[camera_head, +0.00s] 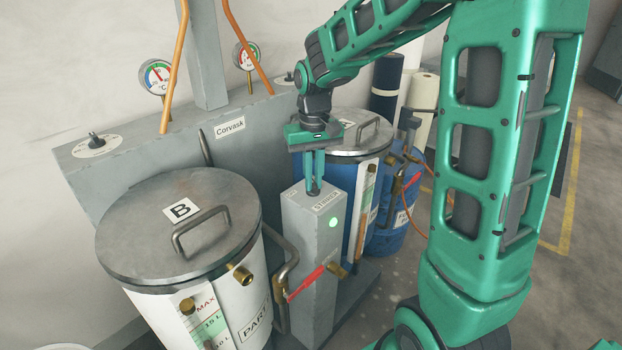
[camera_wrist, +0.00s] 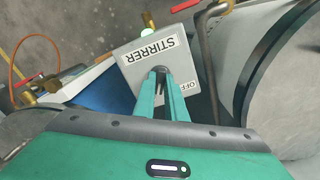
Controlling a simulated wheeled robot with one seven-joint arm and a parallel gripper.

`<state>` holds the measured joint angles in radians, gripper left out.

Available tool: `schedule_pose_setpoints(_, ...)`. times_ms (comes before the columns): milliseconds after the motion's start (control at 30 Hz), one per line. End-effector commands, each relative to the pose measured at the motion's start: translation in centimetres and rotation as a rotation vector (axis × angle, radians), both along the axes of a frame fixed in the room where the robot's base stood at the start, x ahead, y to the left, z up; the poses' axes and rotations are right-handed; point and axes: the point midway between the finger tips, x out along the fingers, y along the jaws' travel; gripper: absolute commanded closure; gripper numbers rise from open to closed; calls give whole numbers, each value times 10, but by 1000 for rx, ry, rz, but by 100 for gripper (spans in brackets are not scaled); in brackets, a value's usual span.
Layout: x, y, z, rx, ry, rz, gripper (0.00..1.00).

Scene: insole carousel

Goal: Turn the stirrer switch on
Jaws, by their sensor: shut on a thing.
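The grey stirrer post (camera_head: 310,245) stands between two drums, with a STIRRER label (camera_head: 327,201) on its top. A round green lamp (camera_head: 333,222) on its front face looks bright. My gripper (camera_head: 314,189) reaches down from above to the post's top. In the wrist view my gripper (camera_wrist: 161,76) is shut on the dark stirrer switch (camera_wrist: 160,69), beside the STIRRER label (camera_wrist: 155,56). An OFF marking (camera_wrist: 181,85) shows partly beside the right finger. The fingers hide most of the switch, and I cannot read its exact position.
Drum B (camera_head: 150,225) with a metal lid handle stands close on the left. A blue drum (camera_head: 342,180) stands behind on the right. A red-handled valve (camera_head: 305,284) juts out beside the post. A grey panel labelled Corvask (camera_head: 230,127) runs behind.

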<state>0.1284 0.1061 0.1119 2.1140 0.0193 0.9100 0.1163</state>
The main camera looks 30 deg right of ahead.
Motion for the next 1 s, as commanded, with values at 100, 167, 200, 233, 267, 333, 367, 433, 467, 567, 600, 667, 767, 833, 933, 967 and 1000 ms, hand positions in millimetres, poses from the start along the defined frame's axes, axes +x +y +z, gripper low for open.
schedule_pose_setpoints(100, 1, -1, 1, -1, -5, -20, 100)
schedule_pose_setpoints(167, 2, -1, 1, -1, -5, -25, 100)
schedule_pose_setpoints(200, 2, -1, 1, -1, -5, -27, 100)
schedule_pose_setpoints(233, 2, -1, 1, -1, -5, -28, 100)
schedule_pose_setpoints(267, 2, -1, 1, -1, -5, -28, 100)
schedule_pose_setpoints(333, 2, -1, 1, -1, -5, -29, 100)
schedule_pose_setpoints(367, 2, -1, 1, -1, -5, -29, 100)
schedule_pose_setpoints(433, 2, -1, 1, -1, -5, -28, 100)
schedule_pose_setpoints(467, 2, -1, 1, -1, -5, -28, 100)
schedule_pose_setpoints(567, 2, -1, 1, -1, -5, -28, 84)
schedule_pose_setpoints(600, 1, -1, 1, -1, -5, -28, 75)
schedule_pose_setpoints(667, 1, 0, 1, -1, -4, -27, 70)
schedule_pose_setpoints(767, 1, 0, 1, 0, -3, -26, 70)
schedule_pose_setpoints(833, 1, 0, 1, 0, -2, -26, 70)
schedule_pose_setpoints(933, 1, 0, 1, 0, -2, -25, 70)
schedule_pose_setpoints(967, 1, 0, 2, 0, -2, -25, 70)
schedule_pose_setpoints(1000, 1, 0, 5, 0, -2, -25, 70)
